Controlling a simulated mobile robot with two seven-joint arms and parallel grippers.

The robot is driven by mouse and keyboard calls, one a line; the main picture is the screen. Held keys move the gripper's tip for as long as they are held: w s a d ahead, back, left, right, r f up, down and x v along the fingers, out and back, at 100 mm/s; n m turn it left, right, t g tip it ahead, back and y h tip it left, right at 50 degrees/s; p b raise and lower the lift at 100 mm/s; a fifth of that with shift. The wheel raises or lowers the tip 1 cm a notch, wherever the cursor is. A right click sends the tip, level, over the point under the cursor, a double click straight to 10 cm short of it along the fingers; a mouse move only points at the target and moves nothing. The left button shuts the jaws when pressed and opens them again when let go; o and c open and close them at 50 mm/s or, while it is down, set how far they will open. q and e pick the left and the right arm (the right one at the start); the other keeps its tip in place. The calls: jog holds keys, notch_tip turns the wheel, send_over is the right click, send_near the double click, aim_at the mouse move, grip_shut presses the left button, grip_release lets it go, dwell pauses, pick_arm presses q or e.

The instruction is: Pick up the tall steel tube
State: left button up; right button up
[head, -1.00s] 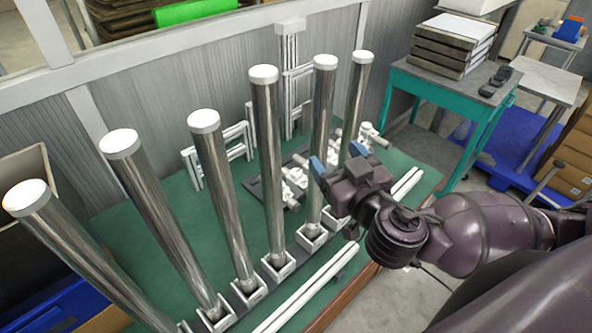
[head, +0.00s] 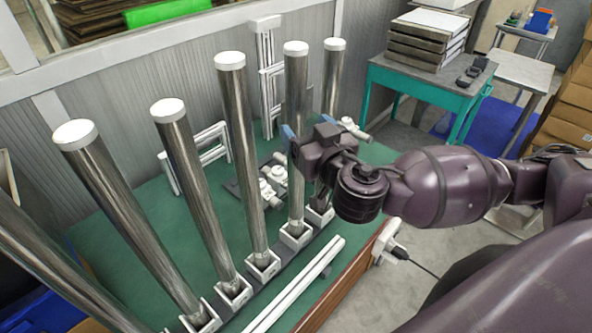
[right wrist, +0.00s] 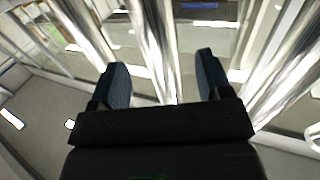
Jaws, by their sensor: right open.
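Several tall steel tubes with white caps stand in a row of square sockets on the green table. The tube closest to my right gripper (head: 308,130) in the head view is a shiny one (head: 295,85); another (head: 333,75) stands just behind to the right. My right gripper is open, its blue-tipped fingers at about mid-height of these tubes. In the right wrist view the fingers (right wrist: 162,82) are apart, with a bright tube (right wrist: 150,40) showing beyond the gap and another (right wrist: 285,75) to the right. I cannot tell whether a finger touches a tube. My left gripper is out of view.
More tubes (head: 235,130) stand to the left. White rails (head: 295,285) lie along the front of the green table (head: 130,220). White frames (head: 200,155) stand behind the tubes. A teal bench (head: 425,85) with stacked trays (head: 425,45) is at the back right.

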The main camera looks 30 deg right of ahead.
aim_at(300, 123)
jog(key=shift+w+d, duration=0.15)
jog(key=shift+w, duration=1.15)
jog(key=shift+w+d, duration=0.1)
jog(key=shift+w, duration=1.2)
grip_shut()
